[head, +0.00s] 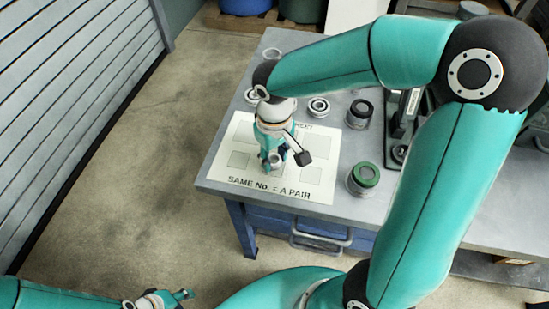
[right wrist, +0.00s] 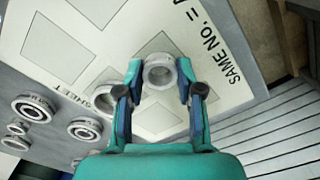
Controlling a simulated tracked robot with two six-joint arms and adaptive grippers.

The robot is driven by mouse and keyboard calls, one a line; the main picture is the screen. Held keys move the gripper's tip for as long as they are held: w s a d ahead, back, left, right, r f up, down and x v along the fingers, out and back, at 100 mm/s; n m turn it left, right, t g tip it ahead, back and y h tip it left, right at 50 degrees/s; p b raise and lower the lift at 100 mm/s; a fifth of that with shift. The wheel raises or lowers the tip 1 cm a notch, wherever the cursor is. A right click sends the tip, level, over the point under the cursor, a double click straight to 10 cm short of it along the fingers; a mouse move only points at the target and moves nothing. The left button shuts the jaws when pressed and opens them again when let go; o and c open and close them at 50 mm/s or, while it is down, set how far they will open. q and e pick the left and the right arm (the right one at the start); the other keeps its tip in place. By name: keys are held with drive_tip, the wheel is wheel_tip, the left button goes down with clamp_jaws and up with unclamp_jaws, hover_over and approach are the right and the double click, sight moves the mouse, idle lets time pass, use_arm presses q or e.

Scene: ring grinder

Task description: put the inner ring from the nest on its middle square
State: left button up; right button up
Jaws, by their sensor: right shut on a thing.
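My right gripper (right wrist: 160,82) is shut on a pale metal ring (right wrist: 160,72), with one finger on each side of it. In the right wrist view the ring appears over a grey square on the white sheet (right wrist: 205,60); I cannot tell whether it touches the sheet. A second ring (right wrist: 97,98) shows partly behind the left finger. In the head view the same gripper (head: 274,163) points down over the sheet (head: 228,180) and hides its middle. My left gripper (head: 178,298) is at the bottom left, away from the table; its jaws are too small to judge.
On the grey table (head: 216,165), bearings such as one (head: 318,106) lie behind the sheet. A dark pot (head: 359,113) and a green-topped pot (head: 363,178) stand to its right, near a press-like machine (head: 405,120). My right arm spans above the table's right side.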

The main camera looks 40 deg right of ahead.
drive_tip(key=shift+f, duration=0.65)
drive_tip(key=shift+f, duration=0.1)
drive_tip(key=o, duration=1.2)
drive_tip(key=shift+r, duration=0.2)
wheel_tip(320, 180, up, 12)
drive_tip(key=shift+f, duration=0.1)
drive_tip(key=shift+p, duration=0.3)
